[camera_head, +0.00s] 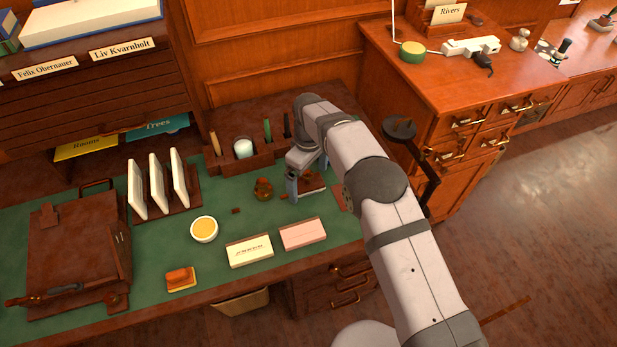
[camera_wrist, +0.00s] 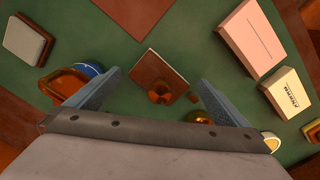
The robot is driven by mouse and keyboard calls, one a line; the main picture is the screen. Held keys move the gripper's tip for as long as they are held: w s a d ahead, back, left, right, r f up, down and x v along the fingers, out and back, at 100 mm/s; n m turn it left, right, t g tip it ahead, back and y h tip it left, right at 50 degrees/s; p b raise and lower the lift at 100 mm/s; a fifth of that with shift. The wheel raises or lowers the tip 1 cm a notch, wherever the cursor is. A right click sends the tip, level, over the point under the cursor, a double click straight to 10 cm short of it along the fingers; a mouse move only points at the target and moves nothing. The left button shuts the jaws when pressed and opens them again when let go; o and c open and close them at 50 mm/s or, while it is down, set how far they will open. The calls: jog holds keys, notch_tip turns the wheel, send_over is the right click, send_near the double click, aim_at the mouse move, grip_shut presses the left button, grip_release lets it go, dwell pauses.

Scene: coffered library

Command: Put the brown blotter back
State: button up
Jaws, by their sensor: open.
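The brown blotter (camera_wrist: 146,76), a flat dark brown block with a round copper-brown knob, lies on the green desktop in the wrist view. It lies ahead of and between my open jaws (camera_wrist: 158,92), with nothing held. In the head view my gripper (camera_head: 306,188) points down over the desk, right of a small round pot (camera_head: 263,189). The blotter is partly hidden beside the fingers there. An orange-knobbed block with a yellow base (camera_head: 181,279) lies at the desk's front.
A pink box (camera_head: 303,233) and a cream box (camera_head: 249,250) lie in front of the gripper. A white bowl (camera_head: 204,229), an upright card rack (camera_head: 166,207) and a brown bag (camera_head: 75,250) are to the left. A wooden pen holder (camera_head: 244,160) stands behind.

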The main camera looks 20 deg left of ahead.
aim_at(309, 173)
notch_tip(309, 173, up, 12)
jog(key=shift+b, duration=0.85)
jog(key=s+d+f+m, duration=0.1)
jog(key=s+d+m, duration=0.4)
jog(key=d, duration=0.8)
jog(key=s+d+f+m, duration=0.1)
jog(key=s+d+m, duration=0.4)
jog(key=d, duration=0.9)
jog(key=s+d+f+m, duration=0.1)
jog(key=s+d+m, duration=0.4)
jog(key=s+d, duration=0.4)
jog(key=shift+s+d+m, duration=0.2)
jog(key=shift+d+m, duration=0.2)
jog(key=shift+d, duration=1.75)
